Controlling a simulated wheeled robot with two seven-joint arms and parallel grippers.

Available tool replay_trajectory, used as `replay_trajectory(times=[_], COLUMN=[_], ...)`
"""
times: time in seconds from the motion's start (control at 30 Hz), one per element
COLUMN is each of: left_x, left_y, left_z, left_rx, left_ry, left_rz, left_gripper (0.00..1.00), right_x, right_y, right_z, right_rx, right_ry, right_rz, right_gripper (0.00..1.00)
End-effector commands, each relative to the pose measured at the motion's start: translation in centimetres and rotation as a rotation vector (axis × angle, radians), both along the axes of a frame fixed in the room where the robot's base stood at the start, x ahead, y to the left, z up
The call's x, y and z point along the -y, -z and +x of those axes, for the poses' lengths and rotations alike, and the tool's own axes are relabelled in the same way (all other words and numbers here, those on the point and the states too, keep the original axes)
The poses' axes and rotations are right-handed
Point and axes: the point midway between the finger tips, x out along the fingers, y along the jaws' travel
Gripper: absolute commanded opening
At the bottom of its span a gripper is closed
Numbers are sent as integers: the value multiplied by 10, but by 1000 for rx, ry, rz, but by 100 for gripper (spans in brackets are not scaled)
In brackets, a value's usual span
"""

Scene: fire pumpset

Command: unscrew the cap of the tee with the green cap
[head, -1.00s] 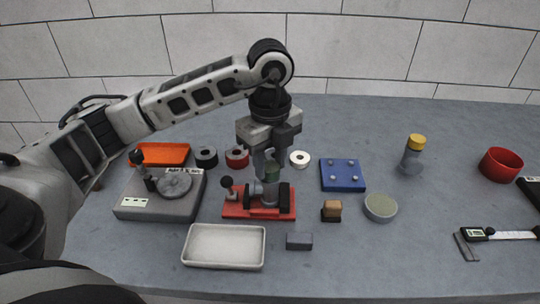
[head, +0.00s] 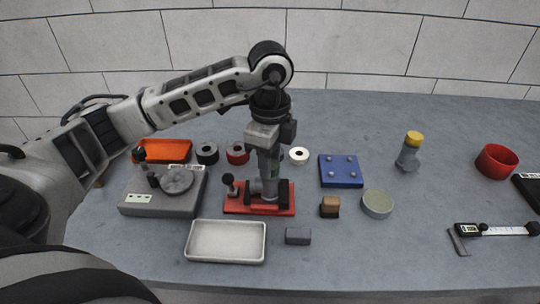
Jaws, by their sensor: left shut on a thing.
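The tee (head: 268,190) with the green cap (head: 275,169) stands upright in a red vise-like fixture (head: 236,208) near the middle of the table. My left gripper (head: 271,165) reaches down from above with its fingers around the green cap, shut on it. The fingers hide most of the cap, so its thread and any gap to the tee cannot be seen. My right gripper is out of view.
A white tray (head: 225,257) and a grey block (head: 298,236) lie in front of the fixture. A grey turntable device (head: 143,208) stands left. A blue plate (head: 341,171), wooden block (head: 329,207), round dish (head: 377,204) and yellow-capped fitting (head: 410,154) are right.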

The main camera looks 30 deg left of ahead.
Motion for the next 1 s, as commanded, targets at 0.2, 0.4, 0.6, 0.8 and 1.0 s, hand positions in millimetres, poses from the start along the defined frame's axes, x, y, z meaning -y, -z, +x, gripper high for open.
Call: replay_trajectory(times=[0.2,0.4,0.6,0.8,1.0], left_x=[1,0,0,0,0], left_y=[-4,-2,-11,-21,-31], left_z=[0,0,0,0,0], left_rx=[-3,0,1,1,1], left_ry=[-207,-290,-288,-287,-287], left_rz=[-3,-1,-1,-1,-1], left_gripper=[7,7,7,7,7], right_x=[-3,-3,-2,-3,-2], right_y=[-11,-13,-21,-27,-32], right_z=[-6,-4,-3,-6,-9], right_rx=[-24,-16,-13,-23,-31], right_ry=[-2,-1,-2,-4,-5], right_rz=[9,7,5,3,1], right_gripper=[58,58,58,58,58])
